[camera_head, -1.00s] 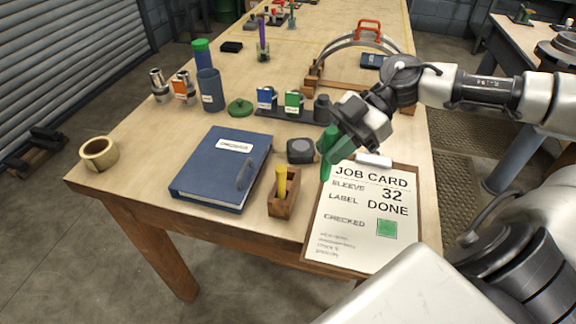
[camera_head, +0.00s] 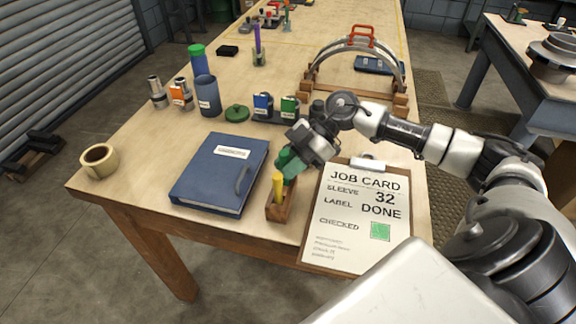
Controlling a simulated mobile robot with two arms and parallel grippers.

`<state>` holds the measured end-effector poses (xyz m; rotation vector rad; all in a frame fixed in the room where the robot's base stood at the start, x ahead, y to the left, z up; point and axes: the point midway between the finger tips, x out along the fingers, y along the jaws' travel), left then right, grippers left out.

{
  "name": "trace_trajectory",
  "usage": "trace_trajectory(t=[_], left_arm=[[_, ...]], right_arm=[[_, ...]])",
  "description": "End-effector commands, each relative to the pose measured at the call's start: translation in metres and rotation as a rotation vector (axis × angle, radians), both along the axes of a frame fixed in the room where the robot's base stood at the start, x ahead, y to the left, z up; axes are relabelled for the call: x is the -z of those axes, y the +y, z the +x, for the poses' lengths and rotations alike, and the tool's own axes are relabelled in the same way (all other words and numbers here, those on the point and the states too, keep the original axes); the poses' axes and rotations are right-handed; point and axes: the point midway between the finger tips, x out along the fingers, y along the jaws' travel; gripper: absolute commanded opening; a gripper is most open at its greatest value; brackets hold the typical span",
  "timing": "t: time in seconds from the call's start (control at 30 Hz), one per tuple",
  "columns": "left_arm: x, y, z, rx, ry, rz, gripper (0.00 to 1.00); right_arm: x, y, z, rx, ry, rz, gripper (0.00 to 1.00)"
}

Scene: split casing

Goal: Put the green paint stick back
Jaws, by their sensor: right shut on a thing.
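My right gripper (camera_head: 293,165) is shut on the green paint stick (camera_head: 284,156), which is partly hidden by the gripper. They are just above and behind a small wooden holder (camera_head: 280,213) near the front edge of the table. My left gripper is not in view.
A blue binder (camera_head: 215,180) lies left of the holder.

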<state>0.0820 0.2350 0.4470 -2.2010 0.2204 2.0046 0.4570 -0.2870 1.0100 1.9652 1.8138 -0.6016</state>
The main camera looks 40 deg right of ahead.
Motion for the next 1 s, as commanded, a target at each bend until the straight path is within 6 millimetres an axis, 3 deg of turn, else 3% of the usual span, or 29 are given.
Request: trace_trajectory(t=[0.1, 0.4, 0.43, 0.57, 0.9, 1.0], left_arm=[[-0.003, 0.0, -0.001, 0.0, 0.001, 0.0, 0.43], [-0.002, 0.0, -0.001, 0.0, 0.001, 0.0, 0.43], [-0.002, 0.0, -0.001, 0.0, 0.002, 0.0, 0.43], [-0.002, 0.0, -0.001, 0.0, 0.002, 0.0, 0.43], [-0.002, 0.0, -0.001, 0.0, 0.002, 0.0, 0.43], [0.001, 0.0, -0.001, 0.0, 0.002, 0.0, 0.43]], right_arm=[[0.012, 0.0, 0.0, 0.001, 0.001, 0.0, 0.0], [0.014, 0.0, 0.0, 0.0, -0.001, 0.0, 0.0], [0.014, 0.0, 0.0, 0.0, -0.001, -0.001, 0.24], [0.014, 0.0, 0.0, 0.0, -0.001, -0.001, 0.44], [0.011, -0.001, 0.0, 0.0, -0.001, -0.001, 0.46], [0.007, -0.01, 0.0, 0.002, -0.002, -0.002, 0.46]])
